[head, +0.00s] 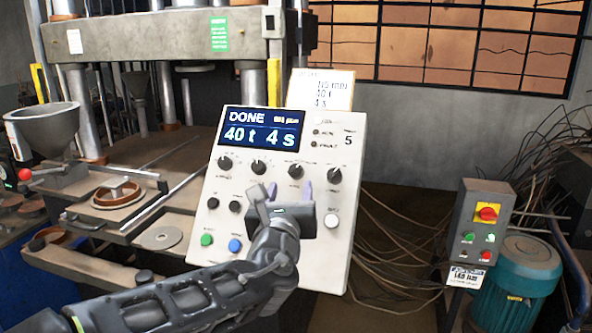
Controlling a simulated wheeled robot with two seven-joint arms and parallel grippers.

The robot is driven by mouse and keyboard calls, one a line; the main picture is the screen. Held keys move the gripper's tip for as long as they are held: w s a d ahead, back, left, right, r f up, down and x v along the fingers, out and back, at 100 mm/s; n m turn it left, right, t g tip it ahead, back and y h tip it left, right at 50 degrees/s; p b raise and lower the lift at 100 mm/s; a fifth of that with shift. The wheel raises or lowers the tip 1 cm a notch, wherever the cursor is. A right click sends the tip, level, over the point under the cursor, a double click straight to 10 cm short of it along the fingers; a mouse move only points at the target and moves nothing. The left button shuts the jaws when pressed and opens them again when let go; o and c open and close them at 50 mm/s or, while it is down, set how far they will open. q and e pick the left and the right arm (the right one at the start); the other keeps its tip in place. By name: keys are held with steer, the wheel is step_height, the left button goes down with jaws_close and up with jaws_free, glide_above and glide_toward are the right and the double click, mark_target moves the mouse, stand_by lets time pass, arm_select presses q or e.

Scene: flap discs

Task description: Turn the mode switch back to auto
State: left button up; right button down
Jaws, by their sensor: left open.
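The white control panel (205,245) stands tilted back in the middle of the head view. It has a row of several black rotary knobs under its screen (260,128), which reads DONE, 40 t, 4 s. The knob labels are too small to read surely, so I cannot tell which is the mode switch; the third knob (295,171) is just above my gripper. My left gripper (289,188) is open, its two purplish fingertips pointing up at the panel just below that knob. No object shows between them. The gripper and wrist hide part of the lower panel. My right gripper is out of view.
Green (207,240) and blue (235,246) buttons sit low left on the panel. A press (150,35) with a funnel (45,130) and disc tooling stands left. A grey switch box (478,225), a teal motor (520,275) and loose cables lie right.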

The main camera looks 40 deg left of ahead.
mark_target(295, 172)
arm_select(q)
steer(key=p+x, duration=0.1)
steer(key=x, duration=0.6)
steer(key=shift+w+a+p, duration=0.1)
steer(key=shift+w+p, duration=0.1)
steer(key=shift+p, duration=0.1)
steer(key=shift+c, duration=0.4)
jaws_close()
